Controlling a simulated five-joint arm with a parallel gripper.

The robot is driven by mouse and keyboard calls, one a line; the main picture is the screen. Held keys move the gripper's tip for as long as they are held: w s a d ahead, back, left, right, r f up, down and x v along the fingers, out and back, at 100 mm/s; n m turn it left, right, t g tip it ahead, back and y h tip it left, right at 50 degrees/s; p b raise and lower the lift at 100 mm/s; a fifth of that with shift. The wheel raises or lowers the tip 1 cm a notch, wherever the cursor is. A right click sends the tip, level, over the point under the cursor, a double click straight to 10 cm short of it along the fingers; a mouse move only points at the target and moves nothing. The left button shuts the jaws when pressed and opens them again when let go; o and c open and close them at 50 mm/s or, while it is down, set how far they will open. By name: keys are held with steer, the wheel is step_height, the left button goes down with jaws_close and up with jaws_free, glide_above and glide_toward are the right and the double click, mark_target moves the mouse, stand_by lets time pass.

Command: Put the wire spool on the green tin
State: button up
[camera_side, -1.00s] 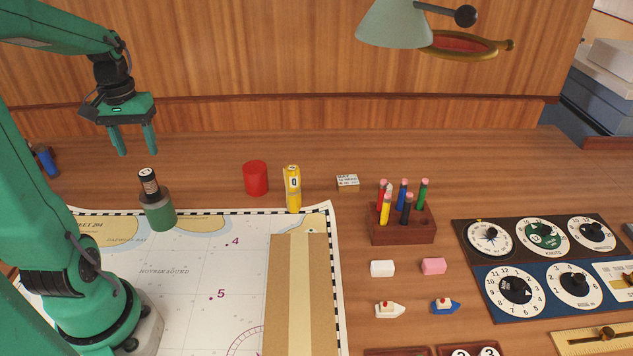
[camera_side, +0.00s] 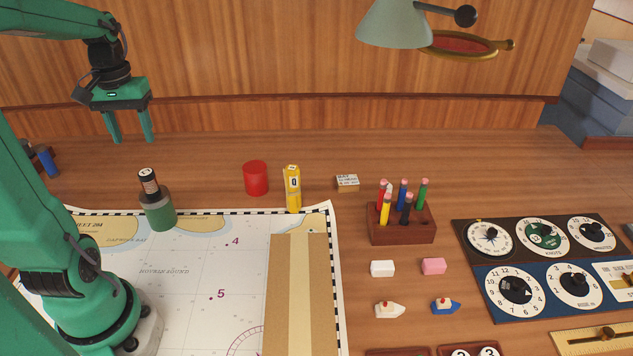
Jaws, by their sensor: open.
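The green tin (camera_side: 160,215) stands upright at the chart's upper left corner. My gripper (camera_side: 132,141) is open and empty. It hangs above and a little left of the spool, with both fingers pointing down and clear of it.
A red cylinder (camera_side: 256,178) and a yellow device (camera_side: 293,190) stand right of the tin. A wooden holder (camera_side: 402,226) with several markers stands farther right. A blue object (camera_side: 47,160) lies at the far left. The table between the red cylinder and the tin is clear.

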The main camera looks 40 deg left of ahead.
steer(key=d+r+m+t, duration=0.1)
steer(key=d+m+t, duration=0.4)
steer(key=d, duration=1.6)
steer(key=m, duration=0.4)
steer(key=shift+w+d+r+t, duration=0.25)
steer(key=shift+w+r+t, duration=0.05)
steer(key=shift+w, duration=0.1)
